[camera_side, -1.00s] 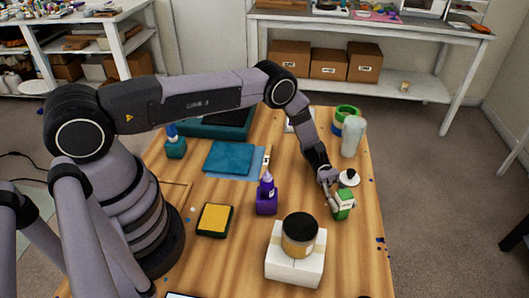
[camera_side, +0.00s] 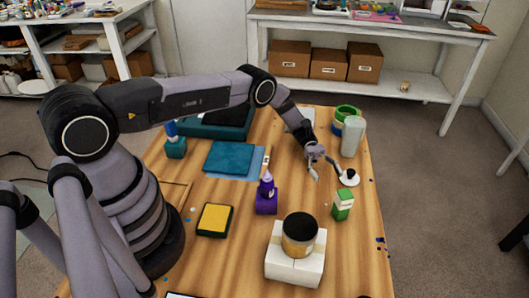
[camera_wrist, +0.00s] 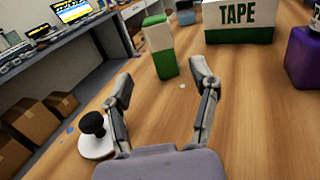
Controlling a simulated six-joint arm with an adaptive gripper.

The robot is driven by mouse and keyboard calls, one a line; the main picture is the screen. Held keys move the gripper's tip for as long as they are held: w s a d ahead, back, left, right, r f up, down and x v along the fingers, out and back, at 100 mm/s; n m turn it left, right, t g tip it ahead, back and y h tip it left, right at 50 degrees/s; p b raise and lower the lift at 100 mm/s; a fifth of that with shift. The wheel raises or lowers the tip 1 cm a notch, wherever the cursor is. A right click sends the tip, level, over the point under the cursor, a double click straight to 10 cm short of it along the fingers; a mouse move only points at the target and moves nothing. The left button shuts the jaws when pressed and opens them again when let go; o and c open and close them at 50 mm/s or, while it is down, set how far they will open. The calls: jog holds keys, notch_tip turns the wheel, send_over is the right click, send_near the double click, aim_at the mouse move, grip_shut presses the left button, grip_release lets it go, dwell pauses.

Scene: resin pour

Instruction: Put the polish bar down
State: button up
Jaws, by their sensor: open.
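The polish bar (camera_side: 343,205), a small green block with a white band, stands upright on the wooden table near its right side. It also shows in the wrist view (camera_wrist: 160,46), beyond the fingertips. My gripper (camera_side: 327,172) is open and empty, behind the bar and apart from it. In the wrist view, both fingers of my gripper (camera_wrist: 163,82) are spread with bare table between them.
A white-based piece with a black knob (camera_side: 349,177) stands close beside my gripper. A purple bottle (camera_side: 266,197) stands left of the bar. A white block (camera_side: 294,266) carrying a dark-lidded jar (camera_side: 300,235) is in front. A pale bottle (camera_side: 353,137) stands behind.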

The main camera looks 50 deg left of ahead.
jog(key=shift+v, duration=1)
jog(key=shift+w+a+r, duration=0.1)
jog(key=shift+a+r, duration=0.05)
notch_tip(320, 180, up, 13)
jog(key=w+m+y, duration=0.2)
jog(key=m+y, duration=0.1)
jog(key=y, duration=0.1)
jog(key=s+a+r+m+t+y, duration=0.1)
jog(key=s+r+m+t+y, duration=0.15)
jog(key=r, duration=0.55)
jog(key=s+a+r+m+t+y, duration=0.1)
jog(key=s+r+y, duration=0.15)
jog(key=r, duration=0.55)
jog(key=s+a+r+m+t+y, duration=0.25)
jog(key=s+r, duration=0.25)
jog(key=s, duration=0.6)
jog(key=s+a+r+m+t+y, duration=0.25)
jog(key=s+r, duration=0.25)
jog(key=s, duration=0.5)
jog(key=s+a+f+m+t+y, duration=0.1)
jog(key=s+a+m+t+y, duration=0.1)
jog(key=s, duration=0.6)
jog(key=shift+a+f+t+y, duration=0.25)
jog(key=shift+a+t, duration=0.3)
jog(key=shift+t, duration=0.4)
jog(key=shift+r, duration=0.1)
